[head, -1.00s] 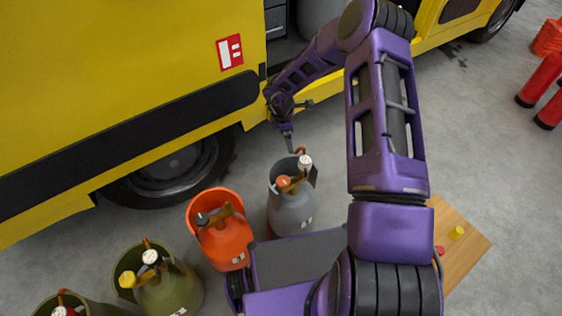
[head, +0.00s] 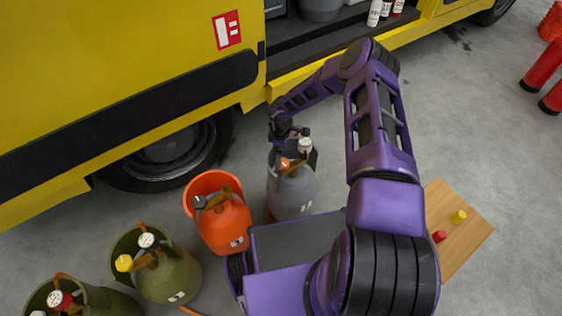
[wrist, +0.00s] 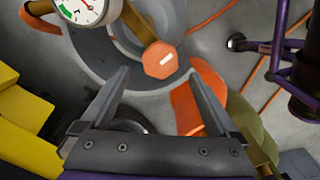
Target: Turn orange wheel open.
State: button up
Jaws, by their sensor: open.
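The orange wheel (wrist: 160,60) is a small faceted knob with a white mark, on a brown valve body atop a grey cylinder. In the head view the wheel (head: 285,164) shows small on the grey cylinder (head: 292,198), which stands upright on the floor. My gripper (wrist: 158,76) is open, its two fingers pointing at the wheel from either side in the picture. The wheel appears just beyond the fingertips, and I see no contact. In the head view my gripper (head: 288,142) is right above the valve and partly hides it. A white pressure gauge (wrist: 82,8) sits beside the wheel.
An orange cylinder (head: 226,228) stands close at left of the grey one. Olive cylinders (head: 170,278) stand further left. A yellow truck (head: 110,70) rises behind. A wooden board (head: 462,235) with a red and a yellow knob lies at right.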

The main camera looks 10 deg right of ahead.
jog(key=shift+f, duration=1.8)
jog(key=c, duration=1.4)
